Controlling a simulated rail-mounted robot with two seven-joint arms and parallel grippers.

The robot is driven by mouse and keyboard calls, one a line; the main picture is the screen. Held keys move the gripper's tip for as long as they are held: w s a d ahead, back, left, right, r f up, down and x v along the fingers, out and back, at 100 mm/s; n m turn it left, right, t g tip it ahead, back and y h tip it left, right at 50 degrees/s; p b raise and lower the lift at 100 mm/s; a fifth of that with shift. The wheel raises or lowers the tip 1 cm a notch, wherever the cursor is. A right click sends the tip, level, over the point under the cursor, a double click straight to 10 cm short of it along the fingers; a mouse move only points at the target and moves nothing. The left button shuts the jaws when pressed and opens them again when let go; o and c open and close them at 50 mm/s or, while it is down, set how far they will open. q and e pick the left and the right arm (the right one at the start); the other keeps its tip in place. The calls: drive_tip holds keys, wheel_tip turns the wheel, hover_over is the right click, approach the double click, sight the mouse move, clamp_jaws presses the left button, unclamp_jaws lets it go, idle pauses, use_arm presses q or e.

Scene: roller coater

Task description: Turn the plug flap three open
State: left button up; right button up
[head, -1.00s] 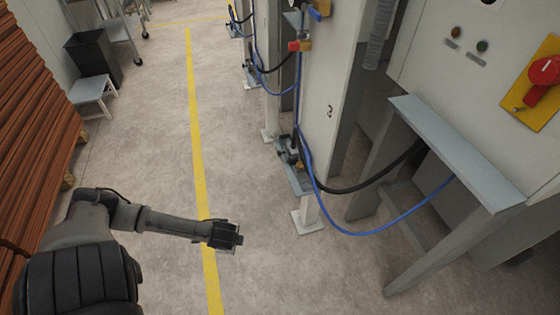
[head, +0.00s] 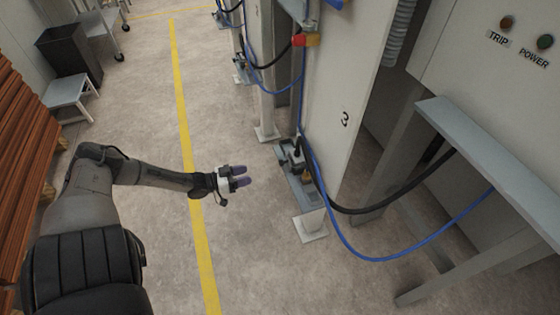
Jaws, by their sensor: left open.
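A pale column marked 3 (head: 340,110) stands right of centre. Low beside it, a dark plug and socket unit (head: 296,155) sits on a grey bracket, with a black cable and a blue hose running by it. A small yellowish part (head: 307,176) shows at its base. The flap itself is too small to tell apart, so I cannot see whether it is open or shut. My left gripper (head: 244,177) is open and empty, its two fingers pointing right, apart from the unit and to its left. My right gripper is not in view.
A black cable (head: 365,210) and a blue hose (head: 380,260) hang in loops toward a grey metal frame (head: 490,150) at the right. Several similar units line the back. The floor around the yellow line (head: 187,140) is clear. A grey stool (head: 70,92) stands at left.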

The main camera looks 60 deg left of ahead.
sight(280, 163)
use_arm(q)
drive_tip(key=shift+t, duration=0.5)
drive_tip(key=w+d+b, duration=0.1)
drive_tip(key=w+b, duration=0.1)
drive_tip(key=w, duration=0.2)
drive_tip(key=w+r+b, duration=0.1)
drive_tip(key=w+b, duration=0.2)
drive_tip(key=w, duration=0.1)
drive_tip(key=w+d+b, duration=0.1)
drive_tip(key=w+b, duration=0.1)
drive_tip(key=w, duration=0.2)
drive_tip(key=shift+d+r, duration=0.25)
drive_tip(key=shift+d, duration=0.05)
drive_tip(key=shift+w+d+r+b, duration=0.1)
drive_tip(key=shift+w+d+b, duration=0.1)
drive_tip(key=shift+w+b, duration=0.45)
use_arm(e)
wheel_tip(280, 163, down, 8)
use_arm(q)
drive_tip(key=shift+w, duration=0.15)
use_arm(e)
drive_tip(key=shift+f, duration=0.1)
use_arm(q)
drive_tip(key=shift+c, duration=0.4)
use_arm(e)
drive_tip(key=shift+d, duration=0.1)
use_arm(q)
drive_tip(key=c, duration=0.8)
drive_tip(key=shift+c, duration=0.2)
